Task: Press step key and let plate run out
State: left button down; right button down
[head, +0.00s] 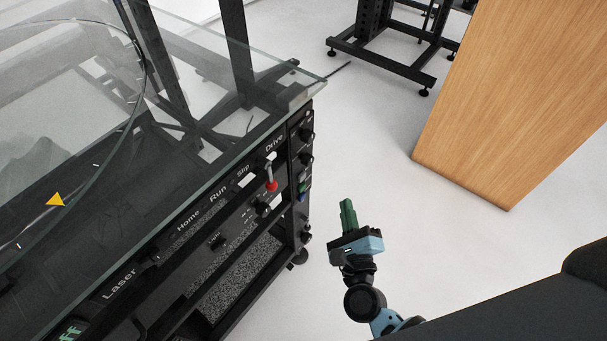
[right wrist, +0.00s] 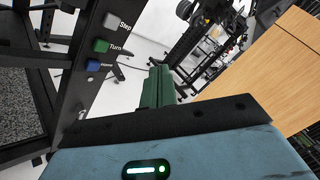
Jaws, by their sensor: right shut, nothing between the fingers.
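The turntable's round clear plate (head: 135,95) shows at the left of the head view, with a yellow triangle marker (head: 55,200) near its edge. In the right wrist view, the machine's side panel (right wrist: 85,85) carries a label reading Step (right wrist: 125,24), a green Turn key (right wrist: 101,46) and a blue Home key (right wrist: 93,65). I cannot make out the step key itself clearly beside its label. My right gripper (head: 348,214) is shut and empty, with its green fingers together, in free air right of the panel. It also shows in the right wrist view (right wrist: 158,87). My left gripper is not in view.
The front panel has labels such as Run and Drive, and a red-tipped lever (head: 271,185) sticks out. A glass sheet corner (head: 315,88) overhangs the panel. A wooden panel (head: 515,90) stands at the right, a black stand (head: 385,60) behind. The floor between is clear.

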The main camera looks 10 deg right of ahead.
aim_at(302, 177)
jog(key=shift+w, duration=0.1)
jog(key=w+a+b, duration=0.1)
jog(key=w+a, duration=0.4)
jog(key=w, duration=0.2)
jog(key=shift+a+b, duration=0.2)
jog(key=shift+b, duration=0.2)
dwell(0.3)
dwell(0.7)
dwell(0.7)
jog(key=shift+a, duration=0.1)
